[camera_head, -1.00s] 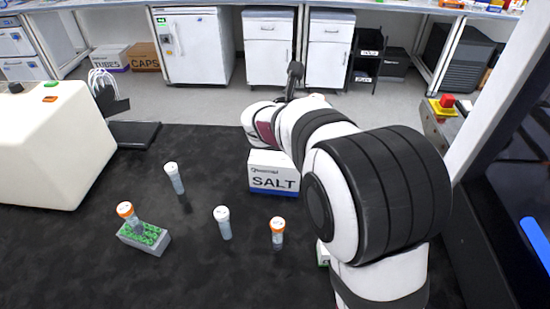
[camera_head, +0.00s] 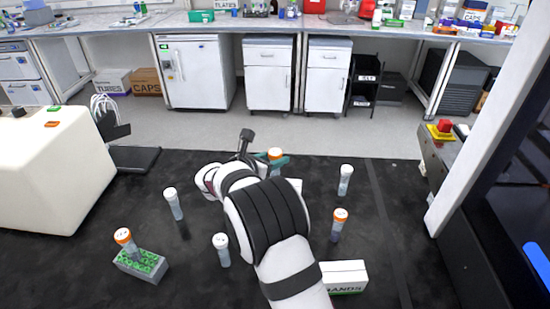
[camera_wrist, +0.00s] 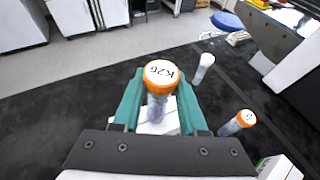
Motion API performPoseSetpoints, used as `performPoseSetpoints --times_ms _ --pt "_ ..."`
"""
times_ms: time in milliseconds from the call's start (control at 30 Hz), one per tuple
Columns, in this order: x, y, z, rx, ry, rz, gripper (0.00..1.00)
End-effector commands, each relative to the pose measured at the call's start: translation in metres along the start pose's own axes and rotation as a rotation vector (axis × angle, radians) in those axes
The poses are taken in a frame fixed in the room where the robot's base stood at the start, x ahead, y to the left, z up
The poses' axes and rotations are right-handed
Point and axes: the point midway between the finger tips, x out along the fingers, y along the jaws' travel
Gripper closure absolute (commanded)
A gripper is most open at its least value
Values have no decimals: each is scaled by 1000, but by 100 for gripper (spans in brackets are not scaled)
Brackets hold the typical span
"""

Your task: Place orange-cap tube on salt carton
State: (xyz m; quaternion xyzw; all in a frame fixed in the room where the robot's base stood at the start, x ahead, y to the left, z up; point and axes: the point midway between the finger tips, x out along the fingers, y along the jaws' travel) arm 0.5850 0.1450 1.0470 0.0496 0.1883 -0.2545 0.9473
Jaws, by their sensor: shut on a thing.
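My gripper (camera_wrist: 159,112) has teal fingers shut on an orange-cap tube (camera_wrist: 160,78) whose white cap top is marked K26. In the head view the gripper (camera_head: 277,160) and the tube's orange cap (camera_head: 275,154) show beyond my arm. A white carton (camera_wrist: 152,127) lies under the held tube in the wrist view. In the head view my arm hides nearly all of the salt carton; only a white corner (camera_head: 296,184) shows. I cannot tell whether the tube touches the carton. Another orange-cap tube (camera_head: 338,225) stands at right, and one (camera_head: 124,240) stands in the green-topped rack.
White-cap tubes stand at left (camera_head: 173,203), near the front (camera_head: 222,249) and at right (camera_head: 345,180). The rack (camera_head: 140,264) is at front left. A HANDS carton (camera_head: 345,275) sits at front right. A large white machine (camera_head: 50,170) fills the left side.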

Motion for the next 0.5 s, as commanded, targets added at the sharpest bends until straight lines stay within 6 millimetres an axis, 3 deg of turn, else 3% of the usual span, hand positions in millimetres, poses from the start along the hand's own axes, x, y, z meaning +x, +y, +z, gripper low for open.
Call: performPoseSetpoints --times_ms 167,200,333,500 --pt "1 0 -3 -1 1 0 100" --pt "1 0 -3 -1 0 0 53" --pt "1 0 -3 -1 0 0 29" --pt "1 0 -3 -1 0 0 28"
